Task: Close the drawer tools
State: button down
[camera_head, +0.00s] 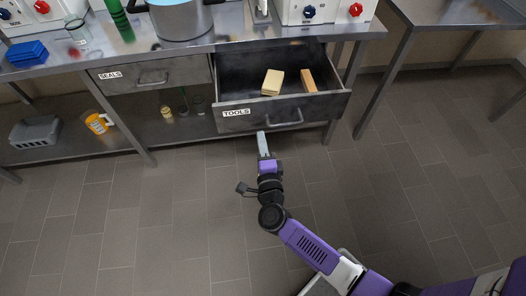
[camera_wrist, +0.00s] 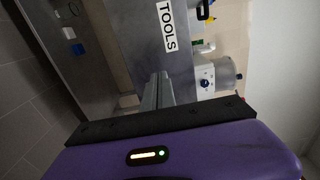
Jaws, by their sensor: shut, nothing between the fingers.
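The tools drawer (camera_head: 285,117) is pulled open below the bench, with a label reading TOOLS and a dark handle on its front. Inside it lie a pale yellow block (camera_head: 272,82) and an orange-brown block (camera_head: 308,80). My gripper (camera_head: 262,142) is shut and empty, just in front of the drawer's lower front edge, left of the handle's middle. In the wrist view my gripper's fingers (camera_wrist: 158,90) point at the drawer front (camera_wrist: 170,65), below the TOOLS label. I cannot tell whether the fingertips touch it.
The seals drawer (camera_head: 153,77) to the left is shut. On the bench stand a large pot (camera_head: 180,20), a green bottle (camera_head: 120,20) and a blue block (camera_head: 27,54). A lower shelf holds an orange mug (camera_head: 97,123) and a grey crate (camera_head: 35,132). The floor in front is clear.

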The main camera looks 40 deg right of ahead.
aim_at(257, 116)
jog(key=x, duration=0.6)
jog(key=shift+w+d, duration=0.2)
jog(key=b+x, duration=1.2)
jog(key=x, duration=1.4)
jog(key=shift+f, duration=0.2)
jog(key=shift+w+d, duration=0.2)
jog(key=shift+w+r, duration=0.15)
jog(key=shift+r, duration=0.2)
jog(key=shift+d, duration=0.1)
